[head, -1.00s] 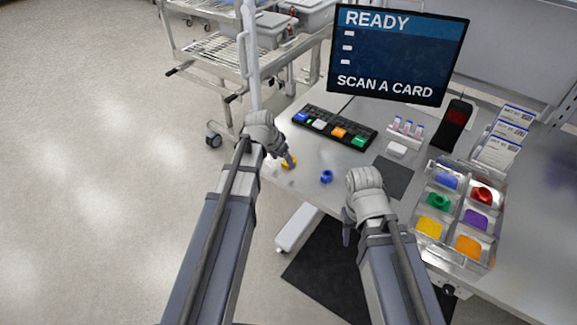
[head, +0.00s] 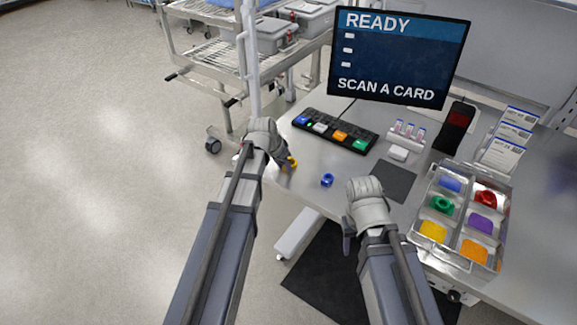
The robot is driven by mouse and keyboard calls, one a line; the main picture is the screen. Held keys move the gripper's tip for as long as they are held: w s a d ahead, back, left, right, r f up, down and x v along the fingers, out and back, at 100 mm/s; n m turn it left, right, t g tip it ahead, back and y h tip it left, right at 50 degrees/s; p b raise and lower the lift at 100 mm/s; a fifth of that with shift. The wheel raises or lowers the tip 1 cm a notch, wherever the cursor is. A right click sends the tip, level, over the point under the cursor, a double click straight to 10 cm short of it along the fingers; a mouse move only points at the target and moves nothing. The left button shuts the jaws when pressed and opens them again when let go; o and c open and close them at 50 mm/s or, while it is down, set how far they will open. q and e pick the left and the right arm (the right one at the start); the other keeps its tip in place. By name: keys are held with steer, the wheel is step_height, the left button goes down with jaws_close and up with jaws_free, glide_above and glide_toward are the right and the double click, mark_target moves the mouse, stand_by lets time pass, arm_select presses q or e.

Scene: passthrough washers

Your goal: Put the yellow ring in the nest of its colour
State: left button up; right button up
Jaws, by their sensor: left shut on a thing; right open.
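The yellow ring (head: 292,163) is at the left edge of the table, partly hidden by my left gripper (head: 287,166). My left gripper is shut on it, and I cannot tell whether the ring still touches the table. The nest tray (head: 463,213) stands at the right with coloured nests. Its yellow nest (head: 433,231) is at the front left and looks empty. My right gripper (head: 347,238) is open and empty, in front of the table edge, left of the tray.
A blue ring (head: 327,180) lies on the table between my grippers. A green ring (head: 441,205) and a red ring (head: 486,198) sit in the tray. A keyboard (head: 335,132), a dark mat (head: 393,180), a white block (head: 398,153) and a monitor (head: 398,55) stand behind. A cart (head: 215,50) is at the left.

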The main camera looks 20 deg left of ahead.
arm_select(q)
jaws_close()
step_height(320, 180, up, 7)
steer(key=p, duration=0.7)
stand_by(0.7)
steer(key=shift+r, duration=0.1)
